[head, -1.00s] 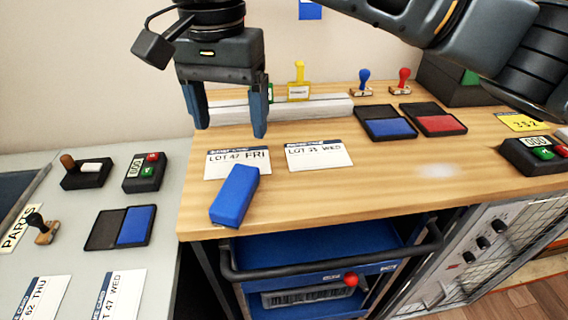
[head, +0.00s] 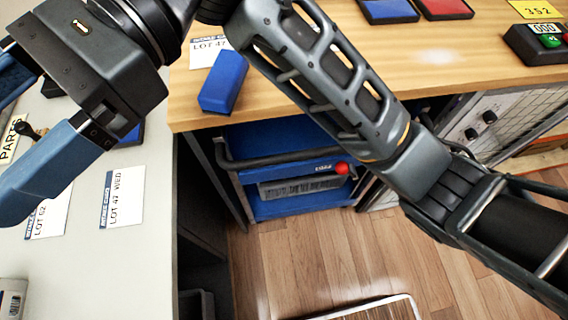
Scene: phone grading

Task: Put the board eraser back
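A plain blue block (head: 222,82), which looks like the board eraser, lies at the front left of the wooden bench top (head: 300,90), next to a white lot card (head: 208,52). My gripper (head: 14,140) is at the far left of the head view, in front of the grey table. One finger is partly cut off by the picture's edge. The gripper is apart from the block, and my arm crosses the view to the right of it.
The grey table (head: 150,240) at left holds lot cards (head: 122,197), a stamp and an ink pad partly behind my gripper. A blue cart (head: 290,150) stands under the bench. Ink pads (head: 388,10) and a counter box (head: 540,42) are at the back right.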

